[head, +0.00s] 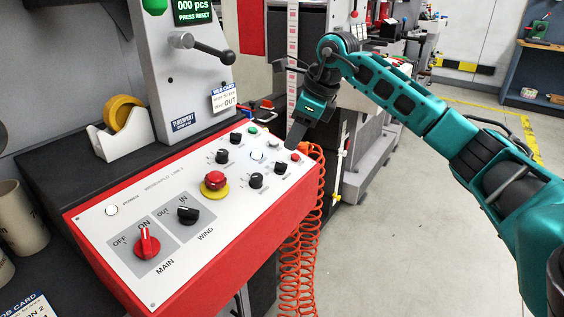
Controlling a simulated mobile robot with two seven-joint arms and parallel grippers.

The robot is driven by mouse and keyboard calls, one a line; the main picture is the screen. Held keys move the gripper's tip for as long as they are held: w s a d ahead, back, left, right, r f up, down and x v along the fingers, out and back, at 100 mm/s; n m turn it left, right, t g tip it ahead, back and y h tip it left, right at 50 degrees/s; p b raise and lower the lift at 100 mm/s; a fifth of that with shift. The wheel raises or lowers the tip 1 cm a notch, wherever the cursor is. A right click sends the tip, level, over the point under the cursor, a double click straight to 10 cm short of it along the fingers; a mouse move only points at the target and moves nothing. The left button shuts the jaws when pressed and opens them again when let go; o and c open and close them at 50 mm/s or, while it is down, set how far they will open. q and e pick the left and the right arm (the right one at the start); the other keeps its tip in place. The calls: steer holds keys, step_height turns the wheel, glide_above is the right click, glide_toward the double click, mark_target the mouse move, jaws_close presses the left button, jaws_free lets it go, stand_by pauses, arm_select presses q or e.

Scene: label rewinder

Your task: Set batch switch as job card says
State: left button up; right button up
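The control panel (190,205) has a red edge and carries several switches. The black WIND switch (187,215) sits between OUT and IN marks; its exact pointing is hard to read. The red MAIN switch (147,243) is at its left, its handle about upright toward ON. Several small black knobs (256,180) sit farther right, their labels too small to read. The job card (224,100) on the machine ends in "OUT"; its other lines are unclear. My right gripper (297,138) hangs over the panel's far right end; its fingers overlap. My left gripper is out of view.
A red emergency stop (215,181) on a yellow base stands mid-panel. A lever handle (205,47) juts out above. A tape dispenser (122,128) stands behind the panel. Orange coiled hose (301,235) hangs at the right. Another job card (28,306) is cut off at lower left.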

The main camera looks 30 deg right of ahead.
mark_target(281, 162)
steer(key=b+x, duration=0.1)
steer(key=x, duration=0.7)
steer(key=shift+w+f, duration=0.15)
steer(key=shift+f, duration=0.1)
jaws_close()
